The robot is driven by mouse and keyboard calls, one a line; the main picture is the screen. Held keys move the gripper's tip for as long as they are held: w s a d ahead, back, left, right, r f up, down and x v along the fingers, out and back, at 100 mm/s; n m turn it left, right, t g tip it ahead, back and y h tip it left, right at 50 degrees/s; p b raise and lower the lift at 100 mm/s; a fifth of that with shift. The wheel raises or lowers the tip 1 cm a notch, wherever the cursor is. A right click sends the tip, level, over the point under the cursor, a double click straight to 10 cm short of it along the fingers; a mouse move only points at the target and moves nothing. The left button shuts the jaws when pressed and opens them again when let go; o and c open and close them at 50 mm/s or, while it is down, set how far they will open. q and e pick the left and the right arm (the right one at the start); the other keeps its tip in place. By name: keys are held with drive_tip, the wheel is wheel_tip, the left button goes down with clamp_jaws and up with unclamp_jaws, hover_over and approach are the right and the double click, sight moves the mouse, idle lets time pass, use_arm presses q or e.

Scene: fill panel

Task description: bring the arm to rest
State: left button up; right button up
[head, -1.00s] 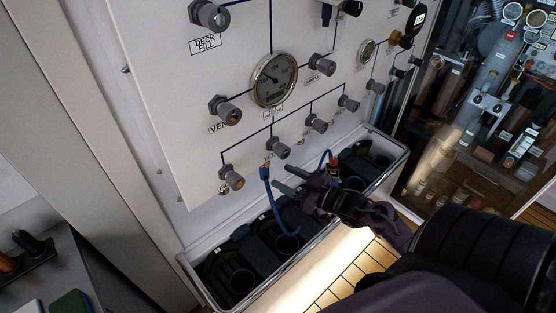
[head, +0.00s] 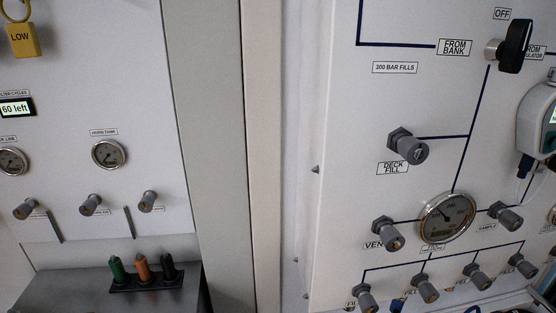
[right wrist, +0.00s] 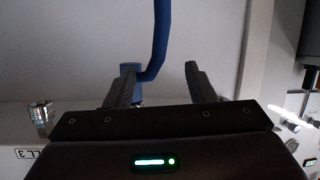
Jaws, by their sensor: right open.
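My right gripper (right wrist: 158,82) shows in the right wrist view with its two dark fingers apart. A blue hose (right wrist: 161,35) comes down from the top of that view and bends to a blue fitting (right wrist: 130,72) near the left finger. The hose lies in the gap between the fingers as seen; how far beyond them it is, I cannot tell. Neither arm shows in the head view. My left gripper is in no view.
In the head view, the fill panel (head: 345,190) carries a gauge (head: 447,217), several grey valves and a black knob (head: 515,46). Green, orange and black-handled items stand in a rack (head: 148,283) on a grey bench (head: 60,290).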

drive_tip(key=s+a+r+m+g+h, duration=0.1)
drive_tip(key=s+a+r+g+h, duration=0.15)
drive_tip(key=s+a+g, duration=1.05)
drive_tip(key=s+d+f+t, duration=0.1)
drive_tip(key=s+f, duration=0.1)
drive_tip(key=f, duration=1.3)
drive_tip(key=s+d+f, duration=0.1)
drive_tip(key=s+f, duration=0.1)
drive_tip(key=f, duration=1.3)
drive_tip(key=s+d+f, duration=0.2)
drive_tip(key=s+f, duration=0.6)
drive_tip(key=s, duration=0.1)
drive_tip(key=s+d+f, duration=0.1)
drive_tip(key=s+f, duration=0.8)
drive_tip(key=s, duration=0.1)
drive_tip(key=shift+s+d+f+g, duration=0.15)
drive_tip(key=shift+d+f+g, duration=0.1)
drive_tip(key=shift+d+g, duration=0.15)
